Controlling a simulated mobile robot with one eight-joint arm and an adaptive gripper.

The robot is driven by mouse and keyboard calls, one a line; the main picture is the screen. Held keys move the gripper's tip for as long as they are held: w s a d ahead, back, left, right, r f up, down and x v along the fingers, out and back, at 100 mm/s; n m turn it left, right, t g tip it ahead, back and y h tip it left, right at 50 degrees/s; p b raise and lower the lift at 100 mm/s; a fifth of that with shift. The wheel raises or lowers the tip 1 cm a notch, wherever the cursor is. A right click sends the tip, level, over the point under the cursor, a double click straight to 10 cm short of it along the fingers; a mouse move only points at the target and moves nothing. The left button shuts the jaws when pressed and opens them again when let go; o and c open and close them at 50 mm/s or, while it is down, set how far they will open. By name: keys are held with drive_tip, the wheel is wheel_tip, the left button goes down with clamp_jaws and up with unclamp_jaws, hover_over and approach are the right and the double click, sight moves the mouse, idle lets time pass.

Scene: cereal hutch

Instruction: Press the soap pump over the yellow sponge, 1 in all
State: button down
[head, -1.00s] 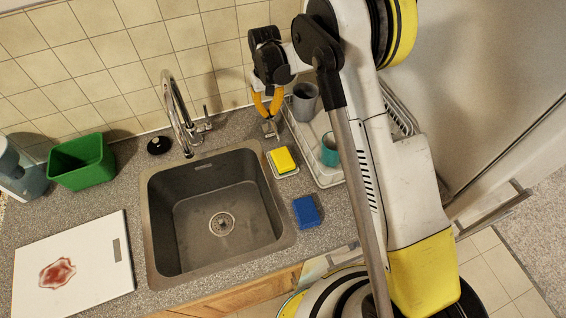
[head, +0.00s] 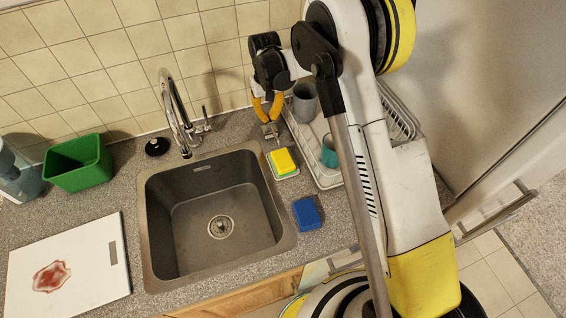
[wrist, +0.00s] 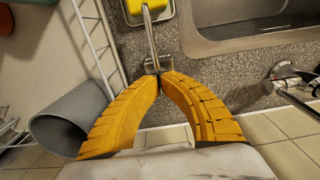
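The metal soap pump (head: 270,131) stands behind the sink's right rear corner. In the wrist view its spout (wrist: 150,38) reaches out over the yellow sponge (wrist: 134,9), which is cut off by the top edge. In the head view the yellow sponge (head: 283,160) lies on a small pale dish (head: 292,174) right of the sink. My gripper (head: 267,119) points down at the pump head. In the wrist view its orange fingertips (wrist: 158,76) meet at the spout's rear end, with nothing visible between them. Whether they touch the pump is unclear.
A dish rack (head: 325,176) with a grey cup (head: 305,103) and teal cup (head: 329,152) stands close on the right. The sink (head: 190,250) and faucet (head: 176,110) are left. A blue sponge (head: 307,214), green bin (head: 78,165) and cutting board (head: 85,285) lie on the counter.

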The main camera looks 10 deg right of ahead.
drive_tip(key=shift+r+p, duration=1.1)
drive_tip(key=shift+r, duration=1.4)
drive_tip(key=shift+r+p, duration=1.25)
drive_tip(key=shift+r, duration=1.75)
